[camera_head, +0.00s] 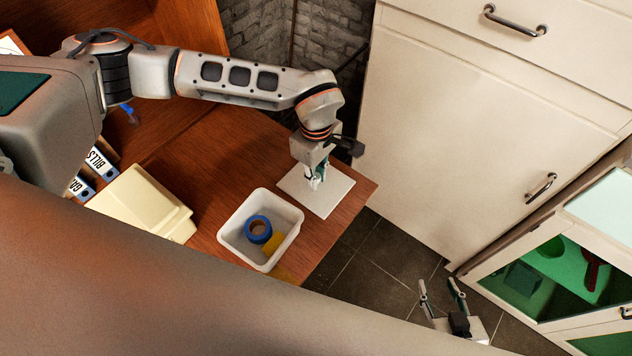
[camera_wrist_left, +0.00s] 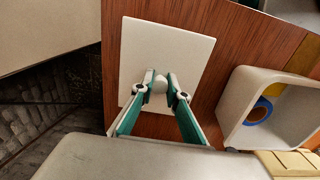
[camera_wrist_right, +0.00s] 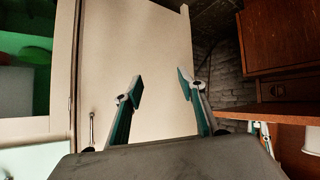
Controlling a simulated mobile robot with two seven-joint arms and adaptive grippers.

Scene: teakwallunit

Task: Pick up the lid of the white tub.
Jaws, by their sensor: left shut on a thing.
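The lid (camera_head: 328,193) is a flat white square plate near the right edge of the wooden surface. It also shows in the left wrist view (camera_wrist_left: 185,45), with a small round white knob (camera_wrist_left: 157,83) on it. My left gripper (camera_head: 317,181) is over the lid, its fingertips shut on the knob. I cannot tell whether the lid touches the wood. The white tub (camera_head: 232,236) stands open just left of the lid, with a blue ring (camera_head: 258,229) and something yellow inside. My right gripper (camera_head: 442,290) is open and empty, away from the wooden surface, over the floor.
A cream container (camera_head: 141,203) and binders (camera_head: 98,160) stand left of the tub on the wooden surface (camera_head: 202,168). A white cabinet (camera_head: 470,130) rises at the right behind. A glass-fronted cabinet (camera_head: 560,262) is at far right. Dark floor tiles (camera_head: 375,262) lie between.

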